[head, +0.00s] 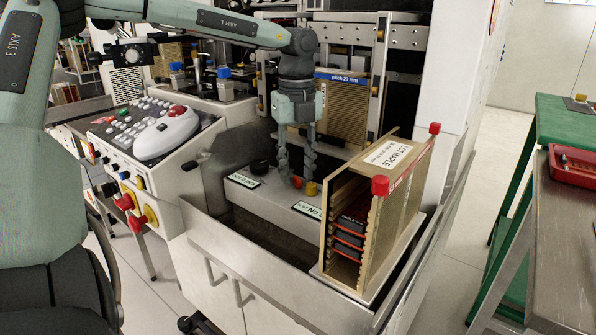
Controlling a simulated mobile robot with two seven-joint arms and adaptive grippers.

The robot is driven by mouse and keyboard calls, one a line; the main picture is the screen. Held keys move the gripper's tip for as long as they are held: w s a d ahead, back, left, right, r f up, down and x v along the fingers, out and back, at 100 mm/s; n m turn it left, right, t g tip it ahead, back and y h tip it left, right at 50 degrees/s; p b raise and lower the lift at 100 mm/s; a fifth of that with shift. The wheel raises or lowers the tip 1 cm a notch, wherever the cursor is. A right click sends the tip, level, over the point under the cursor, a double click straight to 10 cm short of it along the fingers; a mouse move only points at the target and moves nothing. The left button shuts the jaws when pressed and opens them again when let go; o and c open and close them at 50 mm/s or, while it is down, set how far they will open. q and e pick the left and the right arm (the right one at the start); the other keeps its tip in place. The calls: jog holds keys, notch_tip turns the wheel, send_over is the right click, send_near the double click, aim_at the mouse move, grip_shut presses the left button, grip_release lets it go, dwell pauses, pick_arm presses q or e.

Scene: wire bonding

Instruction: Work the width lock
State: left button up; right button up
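My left gripper (297,172) points down over the pale ledge of the machine, with a gap between its two fingers. It looks open. A small red part (297,182) shows at the fingertips; I cannot tell whether they touch it. A yellow knob (311,188) stands just right of the fingertips. A black knob (260,168) stands on the ledge to the left. Two small labels, one at the left (243,180) and one at the front (307,209), are too small to read fully, so I cannot tell which part is the width lock. My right gripper is not in view.
A wooden magazine (402,215) with red corner knobs and dark red-edged strips stands right of the gripper. Another magazine (343,108) stands behind. A control panel (155,125) with buttons is at the left. A green bench with a red tray (573,166) is at the right.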

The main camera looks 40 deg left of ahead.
pick_arm(q)
jog(key=shift+f, duration=0.55)
jog(key=shift+c, duration=0.3)
grip_shut()
